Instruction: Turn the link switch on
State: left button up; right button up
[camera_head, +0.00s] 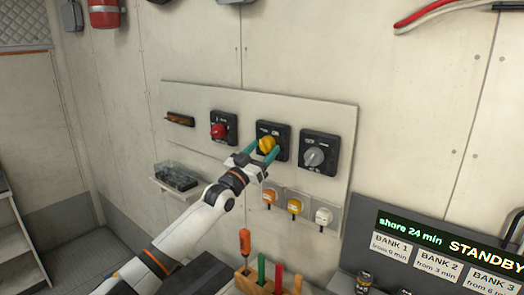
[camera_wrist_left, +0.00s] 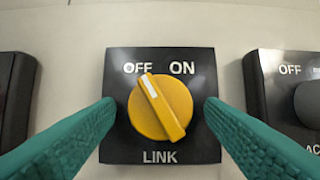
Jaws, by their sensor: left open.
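The link switch is a yellow rotary knob (camera_wrist_left: 161,107) on a black square plate (camera_wrist_left: 160,61), marked OFF, ON and LINK. Its white mark points up and left, toward OFF. In the head view the yellow knob (camera_head: 267,143) is the middle one of three switches on the wall panel. My left gripper (camera_head: 262,151) is open in front of it. In the left wrist view its teal fingers (camera_wrist_left: 158,110) stand on either side of the knob, with gaps between them and it. My right gripper is not in view.
A red knob (camera_head: 218,131) is to the left and a grey knob (camera_head: 313,157) to the right, close by. Below are several capped plugs (camera_head: 295,206), a wooden tool rack (camera_head: 250,284) and a STANDBY display (camera_head: 440,236). A clear tray (camera_head: 176,178) sits lower left.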

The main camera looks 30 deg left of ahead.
pick_arm(q)
jog(key=shift+s, duration=0.1)
jog(key=c, duration=1)
jog(key=shift+m, duration=0.3)
jog(key=shift+a+m+h+b, duration=0.2)
jog(key=shift+m+h+b, duration=0.7)
jog(key=shift+m, duration=0.8)
jog(key=shift+a+r+m+g+h, duration=0.1)
jog(key=shift+m+g+h, duration=0.2)
jog(key=shift+m+h, duration=0.35)
jog(key=m+p, duration=0.1)
jog(key=m, duration=0.1)
jog(key=m+g+h+p, duration=0.1)
jog(key=m, duration=0.1)
jog(key=m+h+p, duration=0.1)
jog(key=m, duration=0.1)
jog(key=shift+a+r+g, duration=0.15)
jog(key=shift+r+g, duration=0.15)
jog(key=shift+a+m+g+h+p, duration=0.1)
jog(key=shift+m+g+h+p, duration=0.5)
jog(key=shift+m, duration=0.65)
jog(key=shift+m+g+h+p, duration=0.15)
jog(key=shift+m+g+p, duration=0.15)
jog(key=shift+m+p, duration=0.7)
jog(key=shift+f+m, duration=0.1)
jog(key=shift+m, duration=0.3)
